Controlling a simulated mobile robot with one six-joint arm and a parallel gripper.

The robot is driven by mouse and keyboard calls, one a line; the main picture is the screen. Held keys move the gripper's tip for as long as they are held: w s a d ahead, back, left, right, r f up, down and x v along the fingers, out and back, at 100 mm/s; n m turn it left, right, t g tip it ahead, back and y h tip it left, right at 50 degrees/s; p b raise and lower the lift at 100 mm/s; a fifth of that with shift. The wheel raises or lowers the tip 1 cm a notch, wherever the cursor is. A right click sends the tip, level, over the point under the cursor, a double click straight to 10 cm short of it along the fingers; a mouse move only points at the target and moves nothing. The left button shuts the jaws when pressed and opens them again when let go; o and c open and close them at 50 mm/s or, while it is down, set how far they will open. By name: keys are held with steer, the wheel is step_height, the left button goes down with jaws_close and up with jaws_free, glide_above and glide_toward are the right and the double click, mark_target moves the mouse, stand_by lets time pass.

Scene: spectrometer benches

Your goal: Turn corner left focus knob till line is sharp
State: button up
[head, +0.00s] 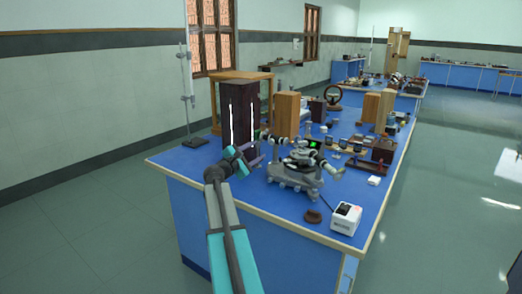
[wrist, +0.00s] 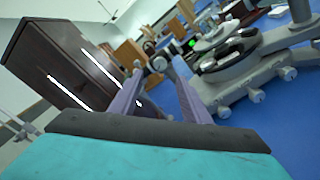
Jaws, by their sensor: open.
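A grey spectrometer (head: 297,170) stands near the front corner of the blue bench, with a black-and-grey round table and a lit green display; it fills the upper right of the wrist view (wrist: 232,60). One of its tubes (head: 274,140) points left toward the dark lamp box. My gripper (head: 252,156) is open and empty, just left of the spectrometer. In the wrist view its purple fingers (wrist: 156,75) reach forward, with a small round grey tube end (wrist: 159,63) showing between and beyond their tips. I cannot make out the focus knob or the line.
A dark lamp box (head: 239,116) with bright slits stands close behind my gripper; it is large at left in the wrist view (wrist: 65,65). A retort stand (head: 190,100) is at left.

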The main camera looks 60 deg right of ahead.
steer(key=shift+a, duration=2.1)
